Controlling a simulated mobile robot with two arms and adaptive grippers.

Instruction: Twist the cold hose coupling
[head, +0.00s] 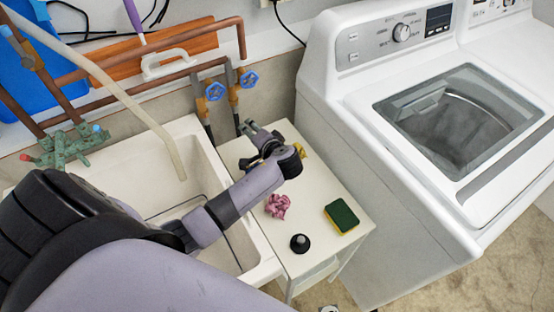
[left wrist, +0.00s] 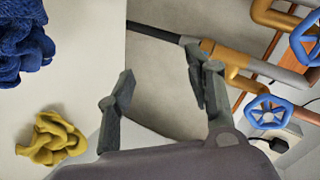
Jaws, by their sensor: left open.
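Two blue valve wheels, a left one (head: 215,91) and a right one (head: 249,79), sit on the wall pipes behind the small white table. Below each is a brass-coloured fitting, left (head: 203,107) and right (head: 233,101), with a dark hose end under it. Both wheels are blue, so I cannot tell which coupling is the cold one. My left gripper (head: 259,138) is over the table's back edge, close to the right hose. In the left wrist view its fingers (left wrist: 162,88) are apart and empty, with a brass coupling (left wrist: 224,55) and dark hose (left wrist: 160,34) beyond them. My right gripper is out of view.
The small white table (head: 325,190) holds a pink cloth (head: 278,205), a green-yellow sponge (head: 341,216), a black stopper (head: 299,243) and a yellow cloth (left wrist: 50,138). A white sink (head: 262,268) is left, a washing machine (head: 345,160) right.

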